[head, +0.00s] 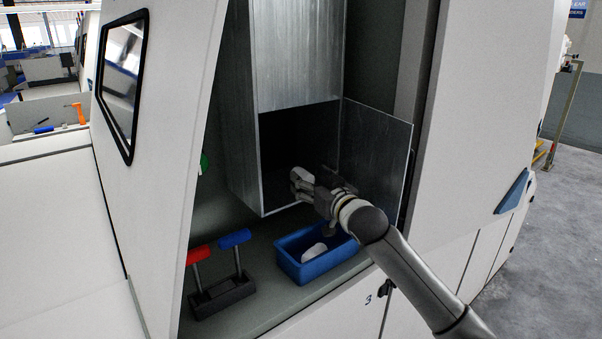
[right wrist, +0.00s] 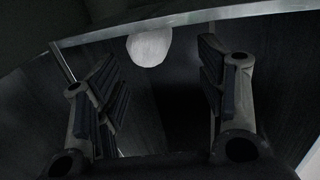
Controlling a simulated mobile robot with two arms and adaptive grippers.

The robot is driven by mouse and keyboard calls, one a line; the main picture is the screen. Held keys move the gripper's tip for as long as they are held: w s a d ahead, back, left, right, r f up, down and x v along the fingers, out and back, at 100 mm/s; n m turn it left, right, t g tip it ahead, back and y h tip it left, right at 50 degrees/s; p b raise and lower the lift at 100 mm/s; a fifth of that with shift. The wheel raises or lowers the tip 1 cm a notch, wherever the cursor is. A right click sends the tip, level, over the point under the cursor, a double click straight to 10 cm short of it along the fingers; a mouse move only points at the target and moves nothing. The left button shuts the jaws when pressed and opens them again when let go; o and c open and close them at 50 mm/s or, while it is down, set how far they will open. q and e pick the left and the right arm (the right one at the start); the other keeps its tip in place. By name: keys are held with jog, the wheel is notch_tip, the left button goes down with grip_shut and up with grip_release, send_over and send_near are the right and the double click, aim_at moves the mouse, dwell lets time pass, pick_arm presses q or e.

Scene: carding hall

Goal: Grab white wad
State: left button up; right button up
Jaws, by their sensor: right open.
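A white wad (right wrist: 149,46) shows in the right wrist view, beyond the fingertips and between them, just below a pale metal edge. My right gripper (right wrist: 158,72) is open with nothing between its fingers, and the wad is apart from it. In the head view my right gripper (head: 305,185) is at the mouth of the dark opening low in the metal chute (head: 297,55). I cannot make out the wad inside that opening in the head view. A whitish piece (head: 314,252) lies in the blue bin (head: 318,272) below. My left gripper is not in view.
A hinged metal flap (head: 380,150) stands open to the right of the opening. A black block (head: 222,295) with a red-handled (head: 199,255) and a blue-handled lever (head: 234,239) stands left of the bin. The cabinet's white side panels (head: 160,150) frame the recess.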

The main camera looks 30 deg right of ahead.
aim_at(302, 170)
jog(key=w+p, duration=0.1)
jog(key=w+d+p, duration=0.1)
jog(key=shift+w, duration=0.4)
jog(key=shift+w+p, duration=0.65)
jog(key=shift+w, duration=0.35)
jog(key=shift+w+d+f, duration=0.1)
jog(key=shift+w+f, duration=0.2)
jog(key=shift+w, duration=0.45)
jog(key=shift+s, duration=0.15)
jog(key=c, duration=0.8)
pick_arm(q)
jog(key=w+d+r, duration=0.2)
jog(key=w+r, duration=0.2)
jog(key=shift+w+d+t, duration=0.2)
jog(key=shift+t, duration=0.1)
pick_arm(e)
jog(key=shift+c, duration=0.6)
